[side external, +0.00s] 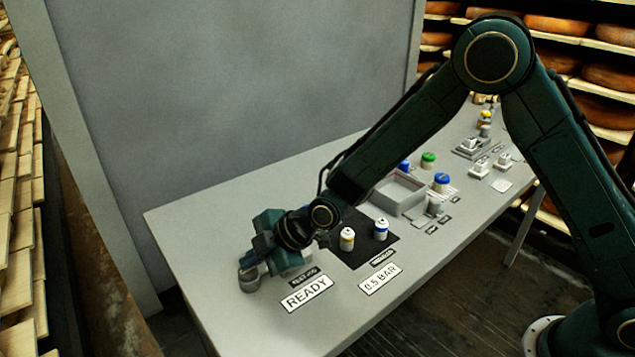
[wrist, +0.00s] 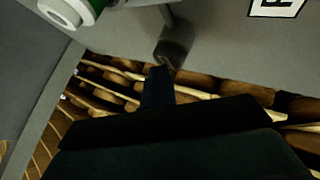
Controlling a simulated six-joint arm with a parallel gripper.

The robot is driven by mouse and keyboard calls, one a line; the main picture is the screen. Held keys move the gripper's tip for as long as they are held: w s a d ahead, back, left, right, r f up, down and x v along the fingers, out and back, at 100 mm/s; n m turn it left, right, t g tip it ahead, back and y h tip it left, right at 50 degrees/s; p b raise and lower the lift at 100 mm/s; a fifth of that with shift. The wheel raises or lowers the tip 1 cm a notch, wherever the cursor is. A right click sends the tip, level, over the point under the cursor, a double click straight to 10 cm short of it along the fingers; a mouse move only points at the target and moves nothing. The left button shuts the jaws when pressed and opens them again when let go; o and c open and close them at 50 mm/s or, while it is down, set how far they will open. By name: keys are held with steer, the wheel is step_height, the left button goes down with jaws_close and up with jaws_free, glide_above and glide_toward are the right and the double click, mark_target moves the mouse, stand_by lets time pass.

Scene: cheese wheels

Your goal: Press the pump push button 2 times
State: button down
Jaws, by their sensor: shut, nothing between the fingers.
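My gripper (side external: 258,258) is shut and empty, low over the left end of the grey table in the side view. In the wrist view its closed fingertips (wrist: 162,72) show just below a dark grey cylinder (wrist: 175,42). A grey round piece (side external: 249,281) sits under the gripper in the side view. A white and green round part (wrist: 70,10) is cut off at the top left of the wrist view; I cannot tell whether it is the pump push button. I cannot tell whether the fingers touch anything.
READY (side external: 306,292) and 0.5 BAR (side external: 380,278) signs lie along the front edge. Two small white containers (side external: 347,239) stand on a black mat (side external: 352,257). A grey tray (side external: 399,206) and blue- and green-capped jars (side external: 428,160) stand farther right. A grey panel (side external: 230,90) rises behind.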

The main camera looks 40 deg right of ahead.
steer(key=shift+r, duration=1.25)
steer(key=shift+r, duration=0.15)
steer(key=shift+r, duration=2.35)
steer(key=shift+r, duration=0.1)
stand_by(0.6)
step_height(320, 180, up, 4)
steer(key=shift+f, duration=0.2)
steer(key=shift+f, duration=0.1)
stand_by(0.4)
glide_above(254, 270)
steer(key=shift+f, duration=4.35)
